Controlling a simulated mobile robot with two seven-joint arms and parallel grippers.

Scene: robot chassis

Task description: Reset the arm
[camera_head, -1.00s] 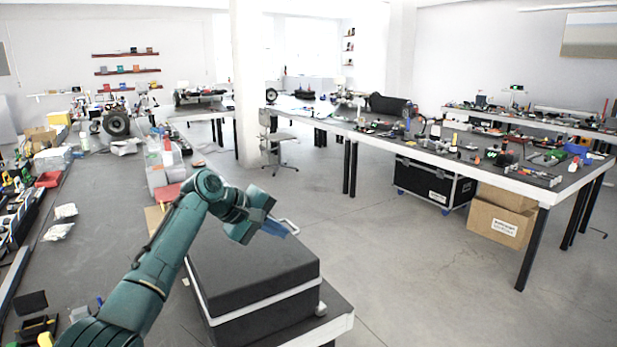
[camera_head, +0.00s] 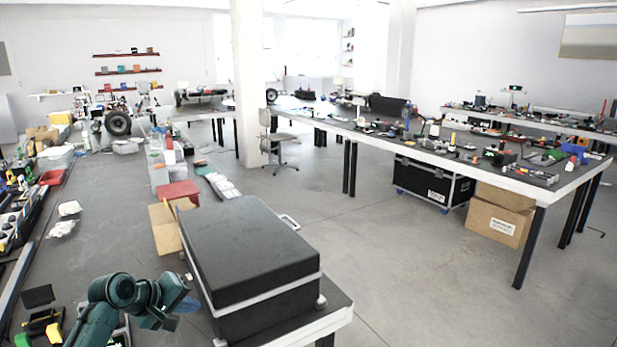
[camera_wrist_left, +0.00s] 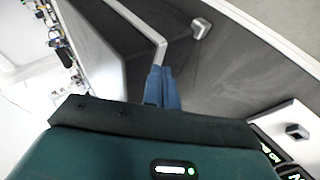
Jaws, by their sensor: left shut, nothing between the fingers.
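My left arm comes in at the bottom left of the head view. Its gripper (camera_head: 187,304) is low, just left of the black case's near left side. In the left wrist view the blue fingers (camera_wrist_left: 161,88) are together with nothing between them. The case (camera_wrist_left: 95,40) fills the upper left of that view, close beyond the fingers. I cannot tell if they touch it. My right gripper is not in view.
The closed black case (camera_head: 250,250) stands on the near table's right edge. Small tools and a yellow item (camera_head: 54,332) are at the near left. The table middle (camera_head: 110,220) is mostly clear.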

